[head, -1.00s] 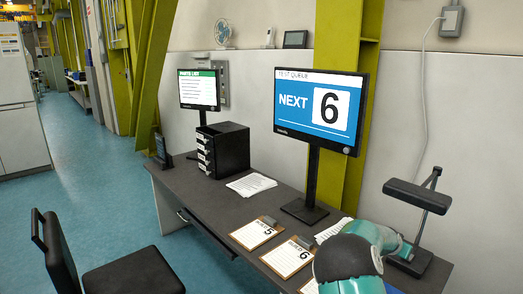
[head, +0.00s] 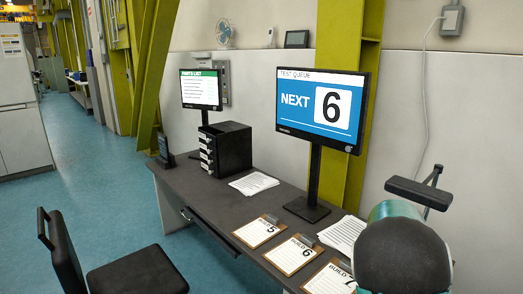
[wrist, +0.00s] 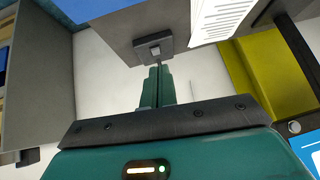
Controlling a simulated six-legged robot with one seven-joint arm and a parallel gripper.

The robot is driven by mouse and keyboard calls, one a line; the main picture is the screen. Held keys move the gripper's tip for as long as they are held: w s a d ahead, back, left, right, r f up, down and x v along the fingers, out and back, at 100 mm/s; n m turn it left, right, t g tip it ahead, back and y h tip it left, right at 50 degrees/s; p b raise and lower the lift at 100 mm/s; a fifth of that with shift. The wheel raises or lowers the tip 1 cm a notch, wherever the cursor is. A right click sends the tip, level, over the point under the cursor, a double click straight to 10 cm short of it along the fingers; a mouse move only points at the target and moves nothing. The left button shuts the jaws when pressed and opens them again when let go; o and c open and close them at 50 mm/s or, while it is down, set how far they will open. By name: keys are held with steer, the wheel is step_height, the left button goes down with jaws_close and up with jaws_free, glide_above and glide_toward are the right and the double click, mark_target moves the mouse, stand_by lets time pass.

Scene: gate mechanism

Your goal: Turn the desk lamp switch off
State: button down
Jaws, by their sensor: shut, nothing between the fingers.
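The black desk lamp (head: 419,193) stands at the right end of the desk in the head view. Its flat head and part of its jointed arm show; its base is hidden behind my arm. In the wrist view, a dark plate that looks like the lamp base (wrist: 176,43) lies at the desk edge, with a small pale square block on it, likely the switch (wrist: 155,50). My gripper (wrist: 157,70) is shut and empty, its fingertips pointing at that block, just below it in the picture. I cannot tell whether they touch. The head view hides my gripper.
A black chair (head: 137,270) stands in front. A yellow column (head: 357,178) and the wall stand behind the desk.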

steer(key=s+a+r+n+y, duration=0.2)
steer(key=s+a+r, duration=0.4)
steer(key=s+a, duration=0.3)
steer(key=s+a+r+n+y, duration=0.3)
steer(key=s+a+r, duration=0.3)
steer(key=s+a, duration=0.35)
steer(key=s+a+n, duration=0.2)
steer(key=s+a, duration=0.1)
steer(key=s, duration=0.6)
steer(key=s+a+n, duration=0.2)
steer(key=s+a, duration=0.2)
steer(key=s, duration=0.5)
steer(key=shift+a+r+g, duration=0.25)
steer(key=shift+r+g, duration=0.05)
steer(key=shift+r, duration=0.05)
